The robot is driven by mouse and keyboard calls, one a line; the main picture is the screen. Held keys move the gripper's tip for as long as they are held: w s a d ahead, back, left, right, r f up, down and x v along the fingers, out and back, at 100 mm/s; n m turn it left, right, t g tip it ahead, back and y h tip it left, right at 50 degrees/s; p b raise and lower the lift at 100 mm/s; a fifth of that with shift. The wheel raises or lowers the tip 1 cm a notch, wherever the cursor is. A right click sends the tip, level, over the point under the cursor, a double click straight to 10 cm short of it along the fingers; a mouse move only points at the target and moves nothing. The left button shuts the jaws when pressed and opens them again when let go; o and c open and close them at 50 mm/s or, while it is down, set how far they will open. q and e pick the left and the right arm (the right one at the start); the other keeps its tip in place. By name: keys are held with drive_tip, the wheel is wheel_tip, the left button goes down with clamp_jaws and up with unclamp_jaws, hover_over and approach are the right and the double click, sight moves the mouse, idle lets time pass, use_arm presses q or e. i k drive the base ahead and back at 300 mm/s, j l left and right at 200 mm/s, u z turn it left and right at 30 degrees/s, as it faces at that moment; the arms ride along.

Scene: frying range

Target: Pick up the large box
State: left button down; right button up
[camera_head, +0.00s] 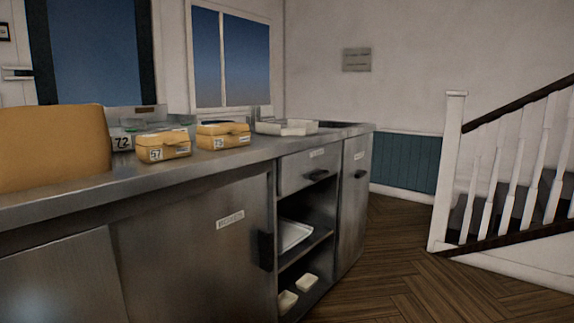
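A large orange-brown box (52,150) stands at the left on the metal counter, cut off by the left picture edge. It is much bigger than the other boxes there. Two small yellow boxes sit to its right: one labelled 57 (164,146) and one labelled 73 (223,136). Neither of my grippers shows in the head view.
The steel counter (190,172) runs from the left to the middle, with a white tray (287,127) at its far end. Open shelves below hold another tray (295,234) and small containers. Wooden floor (400,260) is clear at right, before a white staircase railing (447,170).

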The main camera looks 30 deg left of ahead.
sight(225, 141)
drive_tip(key=u, duration=1.35)
drive_tip(key=i+u, duration=0.15)
drive_tip(key=u, duration=0.3)
drive_tip(key=i+l+u, duration=0.1)
drive_tip(key=u, duration=0.3)
drive_tip(key=i+l, duration=0.05)
drive_tip(key=i, duration=0.05)
